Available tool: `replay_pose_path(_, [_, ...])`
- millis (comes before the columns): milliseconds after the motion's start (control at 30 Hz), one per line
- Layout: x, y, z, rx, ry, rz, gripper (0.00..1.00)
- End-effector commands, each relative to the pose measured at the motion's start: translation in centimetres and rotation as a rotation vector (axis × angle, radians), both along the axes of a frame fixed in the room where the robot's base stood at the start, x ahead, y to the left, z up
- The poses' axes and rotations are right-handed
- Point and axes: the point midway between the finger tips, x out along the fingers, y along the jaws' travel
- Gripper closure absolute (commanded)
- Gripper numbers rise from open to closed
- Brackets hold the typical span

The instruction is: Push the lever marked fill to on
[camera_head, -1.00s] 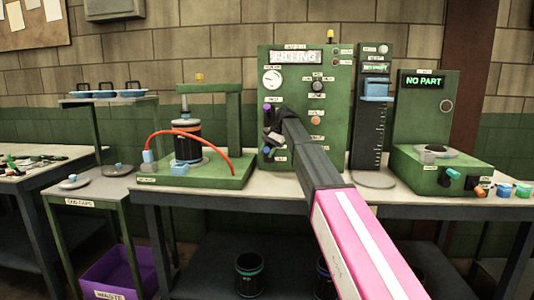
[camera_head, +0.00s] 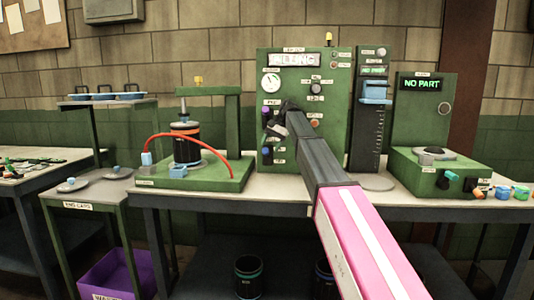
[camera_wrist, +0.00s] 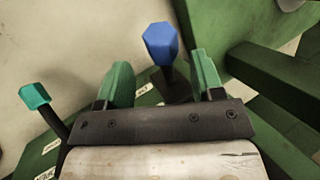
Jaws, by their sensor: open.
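The green panel (camera_head: 262,62) stands on the bench with levers down its left side. A purple knob (camera_head: 266,110) is the upper one and a blue knob (camera_head: 267,152) the lowest. The small labels are too blurred to tell which lever is marked fill. My gripper (camera_head: 279,128) is at the panel's left side and hides part of the levers. In the wrist view my open gripper (camera_wrist: 160,62) has its green fingers on either side of the blue-knobbed lever (camera_wrist: 160,42), with gaps visible. A teal-knobbed lever (camera_wrist: 35,95) stands outside the left finger.
A green stand with a black cylinder (camera_head: 186,150) and red hose is left of the panel. A dark column (camera_head: 370,130) and a green tester (camera_head: 420,110) reading NO PART stand right. A purple waste bin (camera_head: 115,270) is below left.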

Motion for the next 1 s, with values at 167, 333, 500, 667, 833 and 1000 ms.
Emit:
replay_pose_path(167, [0.6, -1.5, 3.0, 0.001, -0.001, -0.002, 0.39])
replay_pose_path(333, [0.7, -2.3, 4.7, 0.0, 0.0, 0.0, 0.39])
replay_pose_path(500, [0.8, -2.6, 5.3, 0.0, 0.001, 0.0, 0.39])
replay_pose_path(667, [0.7, -2.7, 5.3, 0.0, 0.001, 0.0, 0.39])
replay_pose_path(833, [0.7, -2.7, 5.2, -0.001, 0.001, 0.0, 0.75])
replay_pose_path(1000, [0.7, -2.8, 4.9, -0.002, 0.0, -0.001, 1.0])
